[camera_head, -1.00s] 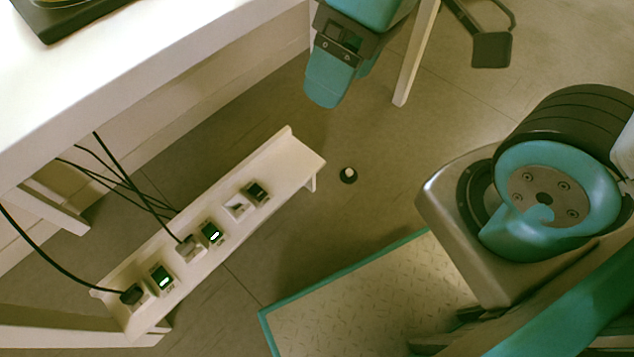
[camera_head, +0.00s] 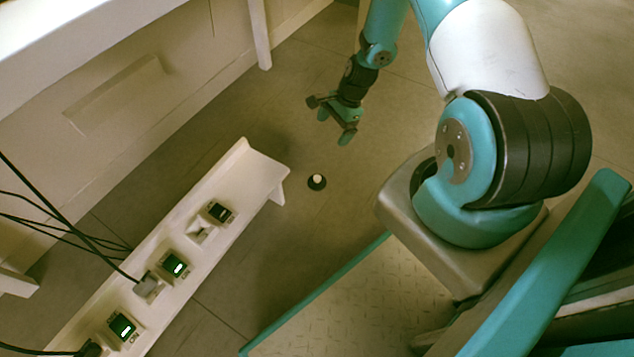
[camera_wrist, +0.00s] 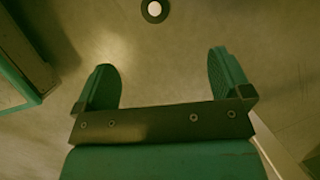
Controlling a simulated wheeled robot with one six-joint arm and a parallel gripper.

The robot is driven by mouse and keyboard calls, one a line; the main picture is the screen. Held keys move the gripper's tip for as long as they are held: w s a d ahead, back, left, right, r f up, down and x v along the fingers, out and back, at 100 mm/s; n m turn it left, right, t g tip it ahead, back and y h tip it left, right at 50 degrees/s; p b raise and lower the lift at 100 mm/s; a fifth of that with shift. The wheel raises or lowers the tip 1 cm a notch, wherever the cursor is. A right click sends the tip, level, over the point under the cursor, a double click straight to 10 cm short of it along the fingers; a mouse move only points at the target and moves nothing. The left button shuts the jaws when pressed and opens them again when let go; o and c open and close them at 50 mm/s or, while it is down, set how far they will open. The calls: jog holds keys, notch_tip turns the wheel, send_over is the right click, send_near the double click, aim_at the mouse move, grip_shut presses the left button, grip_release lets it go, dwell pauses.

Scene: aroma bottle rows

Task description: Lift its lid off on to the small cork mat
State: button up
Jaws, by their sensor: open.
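My gripper (camera_head: 334,126) is open and empty, low over the floor in the head view. Its two teal fingers stand wide apart in the wrist view (camera_wrist: 160,65). A small round black object with a white top (camera_head: 316,182) lies on the floor, apart from the gripper and below it in the head view. It shows at the top edge of the wrist view (camera_wrist: 154,10), beyond the fingertips. I cannot tell what it is. No bottle, lid or cork mat can be made out in either view.
A white shelf with sockets and lit green switches (camera_head: 196,232) runs along the left, with black cables plugged in. A white tabletop (camera_head: 60,28) is at the upper left, with a white leg (camera_head: 259,35) near the top. The brown floor (camera_head: 300,240) around the round object is clear.

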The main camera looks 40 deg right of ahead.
notch_tip(320, 180, down, 6)
jog(key=s+m, duration=0.2)
jog(key=m, duration=0.1)
jog(key=b, duration=0.7)
send_over(318, 177)
jog(key=s+d, duration=0.1)
jog(key=d, duration=0.1)
jog(key=shift+y, duration=0.3)
notch_tip(318, 177, down, 10)
jog(key=shift+s+d, duration=0.15)
jog(key=b+x, duration=0.1)
jog(key=x, duration=0.1)
jog(key=b+x, duration=0.3)
jog(key=x, duration=0.1)
jog(key=shift+w+f+b, duration=0.1)
jog(key=shift+w+b, duration=0.3)
jog(key=c, duration=1)
